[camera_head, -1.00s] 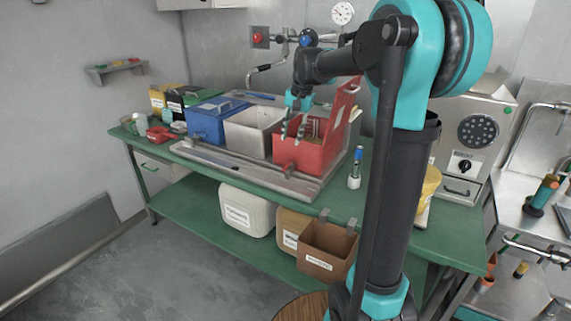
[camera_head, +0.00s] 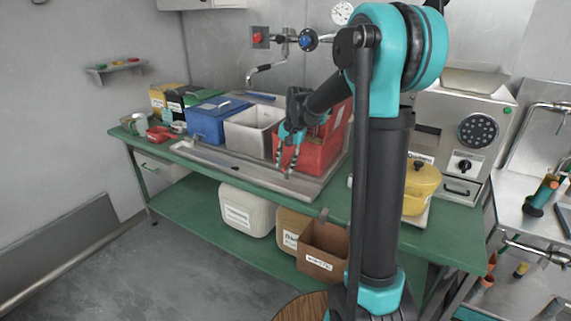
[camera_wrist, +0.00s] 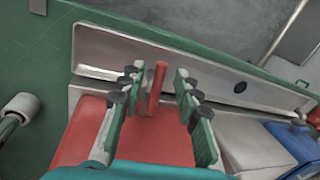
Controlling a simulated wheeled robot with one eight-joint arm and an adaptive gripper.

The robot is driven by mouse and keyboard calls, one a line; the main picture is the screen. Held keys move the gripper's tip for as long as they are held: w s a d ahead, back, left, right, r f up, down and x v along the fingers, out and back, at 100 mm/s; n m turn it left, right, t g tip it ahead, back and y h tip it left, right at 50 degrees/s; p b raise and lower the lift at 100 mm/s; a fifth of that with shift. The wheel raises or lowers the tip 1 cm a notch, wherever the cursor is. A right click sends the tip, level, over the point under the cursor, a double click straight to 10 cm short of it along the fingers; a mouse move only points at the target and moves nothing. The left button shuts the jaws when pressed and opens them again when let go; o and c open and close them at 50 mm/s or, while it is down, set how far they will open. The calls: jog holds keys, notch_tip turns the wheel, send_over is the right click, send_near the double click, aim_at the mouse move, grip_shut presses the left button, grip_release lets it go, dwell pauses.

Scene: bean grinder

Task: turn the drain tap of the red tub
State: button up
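The red tub (camera_head: 318,150) stands at the right end of the metal tray, its red lid raised behind. In the wrist view the tub (camera_wrist: 150,140) fills the lower middle. A red bar, seemingly the drain tap's handle (camera_wrist: 158,80), sticks out from the tub's front edge. My gripper (camera_head: 284,165) is over the tub's front side, pointing down. In the wrist view my gripper (camera_wrist: 156,90) is open, with one finger on each side of the red bar and a gap visible on both sides. The tap's body is hidden in the head view.
A grey bin (camera_head: 238,138) and a blue tub (camera_head: 203,127) stand left of the red tub on the metal tray (camera_head: 210,162). The tray has a dark drain hole (camera_wrist: 240,87). A yellow pot (camera_head: 422,182) is to the right. A brown box (camera_head: 322,262) hangs below the bench's front.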

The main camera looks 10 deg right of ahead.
jog(key=shift+c, duration=0.3)
grip_shut()
jog(key=shift+d, duration=0.1)
jog(key=w+d+n+g, duration=0.1)
jog(key=d+n, duration=0.5)
jog(key=n, duration=0.7)
jog(key=shift+w+d+g, duration=0.15)
jog(key=shift+d+g, duration=0.15)
jog(key=shift+g, duration=0.4)
jog(key=shift+n, duration=0.3)
